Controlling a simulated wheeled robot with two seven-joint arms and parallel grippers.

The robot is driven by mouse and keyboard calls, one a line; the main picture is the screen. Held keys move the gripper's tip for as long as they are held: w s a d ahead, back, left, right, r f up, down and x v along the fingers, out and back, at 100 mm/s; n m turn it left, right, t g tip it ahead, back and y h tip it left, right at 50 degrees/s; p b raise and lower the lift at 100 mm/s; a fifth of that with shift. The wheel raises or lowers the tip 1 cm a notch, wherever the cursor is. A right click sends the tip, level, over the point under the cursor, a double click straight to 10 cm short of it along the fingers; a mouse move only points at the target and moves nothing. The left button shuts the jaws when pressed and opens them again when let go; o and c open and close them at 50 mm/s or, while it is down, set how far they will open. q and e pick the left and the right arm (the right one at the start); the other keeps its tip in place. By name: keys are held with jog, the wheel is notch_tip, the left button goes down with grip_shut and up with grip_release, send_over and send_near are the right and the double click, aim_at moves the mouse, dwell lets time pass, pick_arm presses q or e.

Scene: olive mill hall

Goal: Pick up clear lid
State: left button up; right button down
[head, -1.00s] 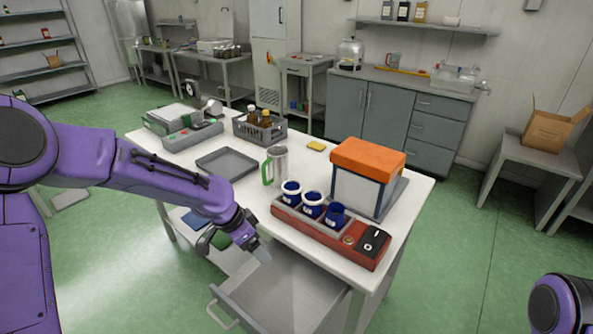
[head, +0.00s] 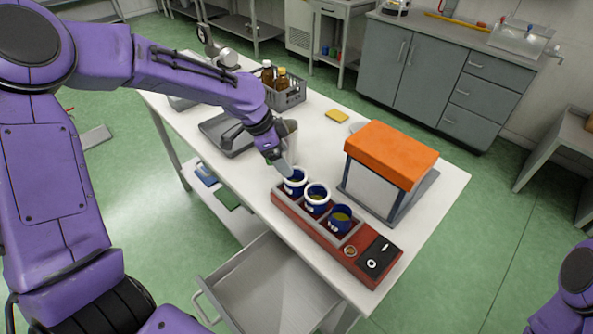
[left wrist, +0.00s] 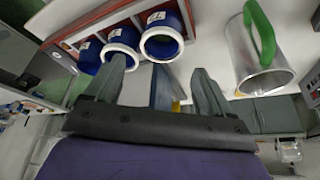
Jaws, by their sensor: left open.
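I cannot make out a clear lid in either view. My left gripper (head: 281,166) is open and empty, pointing down just above the far-left end of the red rack (head: 307,227). It is close to the nearest blue cup with a white rim (head: 295,188). In the left wrist view the open fingers (left wrist: 158,76) reach toward two white-rimmed blue cups. A second white-rimmed cup (head: 316,202) and a plain blue cup (head: 341,220) stand in the rack. My left arm partly hides the metal mug (head: 290,130), whose green handle shows in the wrist view (left wrist: 262,35). My right gripper is out of view.
An orange-topped box (head: 391,154) stands behind the rack. A grey tray (head: 215,128), a crate of bottles (head: 288,95) and a yellow pad (head: 337,116) are on the table. An open, empty-looking drawer (head: 270,285) juts out at the front.

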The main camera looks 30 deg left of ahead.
aim_at(296, 175)
pick_arm(q)
jog(key=shift+d+f, duration=0.2)
jog(key=shift+f, duration=0.2)
jog(key=p+x, duration=0.1)
jog(key=x, duration=0.2)
jog(key=w+p+x, duration=0.1)
jog(key=x, duration=0.2)
jog(key=shift+a+r, duration=0.1)
jog(key=shift+a, duration=0.05)
jog(key=shift+s+r, duration=0.2)
jog(key=shift+s, duration=0.15)
jog(key=c, duration=0.4)
jog(key=shift+w, duration=0.1)
jog(key=c, duration=0.4)
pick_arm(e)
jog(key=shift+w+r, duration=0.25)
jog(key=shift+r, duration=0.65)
